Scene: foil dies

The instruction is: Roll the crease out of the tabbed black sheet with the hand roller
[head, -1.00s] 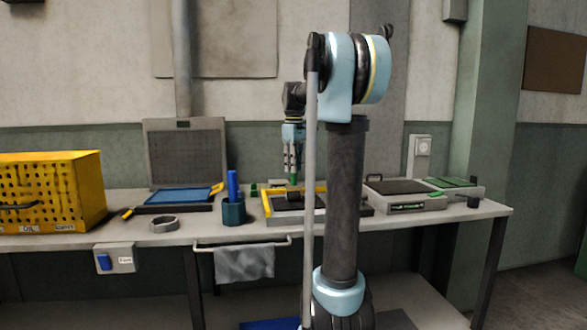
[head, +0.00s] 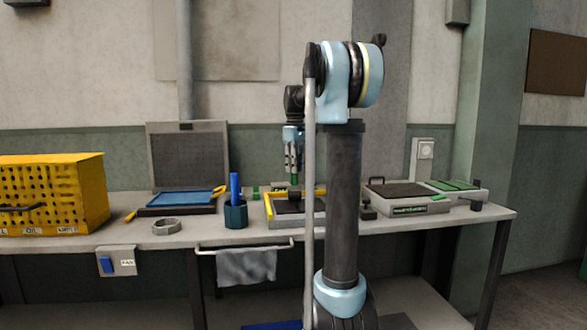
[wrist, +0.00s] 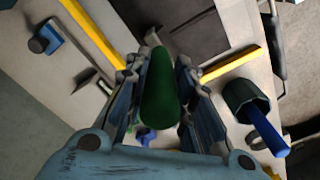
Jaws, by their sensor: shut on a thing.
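My gripper (wrist: 158,85) is shut on a green handle (wrist: 157,95), which I take to be the hand roller's. In the head view my gripper (head: 292,172) points down with the green handle (head: 294,180) below its fingers, above the yellow-edged tray (head: 268,210). The roller's working end is hidden or too small to make out. A dark sheet or plate (wrist: 185,25) lies beyond the fingers in the wrist view, between yellow bars (wrist: 232,63). My arm hides the tray's right part in the head view.
A green cup (head: 235,213) with a blue stick stands left of the tray; a grey ring (head: 166,227) lies further left. A blue sheet on a dark base (head: 180,200) and a yellow perforated box (head: 52,195) stand at left. A dark-topped unit (head: 405,197) stands at right.

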